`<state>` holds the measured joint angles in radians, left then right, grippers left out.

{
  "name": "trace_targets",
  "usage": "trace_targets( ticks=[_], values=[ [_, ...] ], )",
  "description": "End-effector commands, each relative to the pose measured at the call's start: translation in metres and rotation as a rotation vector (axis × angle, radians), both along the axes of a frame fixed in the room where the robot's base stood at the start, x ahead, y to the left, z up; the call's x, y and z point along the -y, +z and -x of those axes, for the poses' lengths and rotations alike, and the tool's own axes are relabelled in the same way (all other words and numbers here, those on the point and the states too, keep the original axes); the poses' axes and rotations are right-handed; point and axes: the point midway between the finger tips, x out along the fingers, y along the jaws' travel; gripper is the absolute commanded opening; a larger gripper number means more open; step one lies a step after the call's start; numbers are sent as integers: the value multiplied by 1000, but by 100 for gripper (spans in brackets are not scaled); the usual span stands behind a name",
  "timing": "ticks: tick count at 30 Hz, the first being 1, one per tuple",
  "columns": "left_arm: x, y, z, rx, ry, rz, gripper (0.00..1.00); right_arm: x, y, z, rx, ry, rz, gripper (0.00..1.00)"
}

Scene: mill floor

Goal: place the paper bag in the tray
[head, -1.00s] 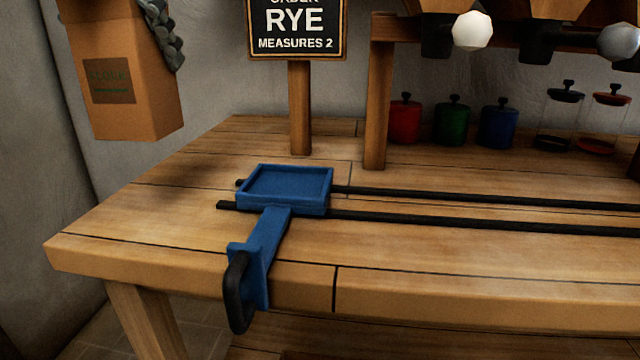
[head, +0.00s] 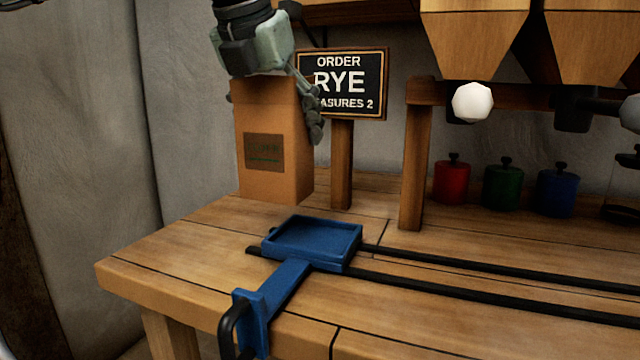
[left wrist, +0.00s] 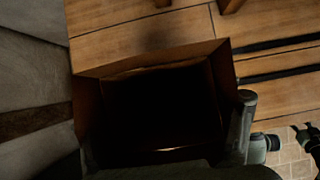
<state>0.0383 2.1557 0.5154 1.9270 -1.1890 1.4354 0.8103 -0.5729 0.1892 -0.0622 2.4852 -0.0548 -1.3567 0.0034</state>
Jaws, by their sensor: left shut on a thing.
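The brown paper bag (head: 272,120), with a dark label on its front, hangs upright above the bench in the head view. My left gripper (head: 275,95) is shut on its upper part; one finger shows along the bag's right side. The left wrist view looks into the bag's open, dark mouth (left wrist: 155,65). The blue tray (head: 352,258) sits just right of and below the bag in the head view, apart from it, and looks empty.
The tray has a blue arm with a black handle (head: 228,330) and sits by two black rails (head: 480,285). A sign reading RYE (head: 345,85) stands on a post behind the bag. Red, green and blue canisters (head: 502,188) stand at the back right. The bench's left end is clear.

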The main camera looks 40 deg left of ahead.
Motion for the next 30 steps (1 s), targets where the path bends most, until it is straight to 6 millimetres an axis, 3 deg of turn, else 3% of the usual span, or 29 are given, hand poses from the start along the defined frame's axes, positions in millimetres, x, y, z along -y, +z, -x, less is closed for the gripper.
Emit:
trace_targets(
  ticks=[3,9,14,21,30],
  values=[
    [19,-18,-18,-7,-2,-3,49,2,-1,3,-13,-5,4,40],
    [37,-31,-35,-2,-1,-1,49,5,-3,8,-34,-12,11,40],
    [39,-40,-37,-2,-1,2,49,6,-4,8,-36,-14,11,40],
    [39,-71,-37,0,0,1,49,2,-1,1,2,-2,2,40],
    [38,-72,-37,1,1,0,49,0,-1,-1,12,1,-2,40]
  ],
)
